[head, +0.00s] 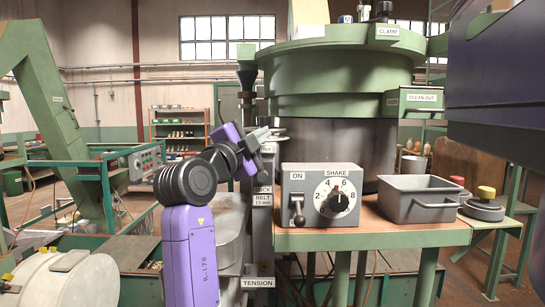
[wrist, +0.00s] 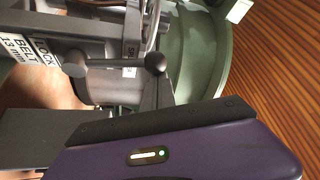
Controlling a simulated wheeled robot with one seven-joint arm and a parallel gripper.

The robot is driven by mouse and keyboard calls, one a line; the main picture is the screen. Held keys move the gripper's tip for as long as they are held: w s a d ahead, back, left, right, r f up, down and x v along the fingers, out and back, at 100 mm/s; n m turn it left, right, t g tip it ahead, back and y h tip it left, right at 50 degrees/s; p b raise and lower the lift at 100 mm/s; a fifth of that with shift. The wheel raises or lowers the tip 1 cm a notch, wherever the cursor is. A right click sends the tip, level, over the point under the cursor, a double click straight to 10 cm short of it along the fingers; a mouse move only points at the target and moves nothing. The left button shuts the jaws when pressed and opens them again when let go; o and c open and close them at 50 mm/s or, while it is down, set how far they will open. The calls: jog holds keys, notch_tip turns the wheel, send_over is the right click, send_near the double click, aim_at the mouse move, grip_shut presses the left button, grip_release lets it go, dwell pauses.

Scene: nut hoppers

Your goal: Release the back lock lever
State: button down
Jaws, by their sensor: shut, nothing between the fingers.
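A dark lever (wrist: 115,64) with a rounded knob at its right end shows in the wrist view, beside the LOCK label (wrist: 43,52) and the BELT 13 mm label (wrist: 13,48). I cannot tell for sure whether this is the back lock lever. My gripper (head: 262,138) is raised at the left side of the green hopper machine (head: 340,85), just above the LOCK and BELT labels in the head view. It is shut and empty. The wrist view shows its purple body below the lever; contact cannot be made out. In the head view my gripper and wrist cover much of that area.
A control box (head: 320,195) with an ON lever and SHAKE dial stands on the wooden bench (head: 370,236). A grey bin (head: 418,200) is to its right. A TENSION label (head: 258,283) is lower down. A dark blue body (head: 495,80) fills the upper right.

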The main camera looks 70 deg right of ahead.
jog(key=shift+w+a+f+n+t+h+b, duration=0.15)
jog(key=shift+w+a+n+t+h+b, duration=0.15)
jog(key=shift+w+n+t+b, duration=0.45)
jog(key=shift+w+a+f+n+t+h+b, duration=0.15)
jog(key=shift+w+a+n+h+b, duration=0.3)
jog(key=shift+n, duration=0.65)
jog(key=shift+w+a+f+n+t+h+b, duration=0.15)
jog(key=shift+w+n+t+b, duration=0.35)
jog(key=shift+n+b, duration=0.4)
jog(key=shift+w+d, duration=0.1)
jog(key=shift+w, duration=0.15)
jog(key=shift+f, duration=0.1)
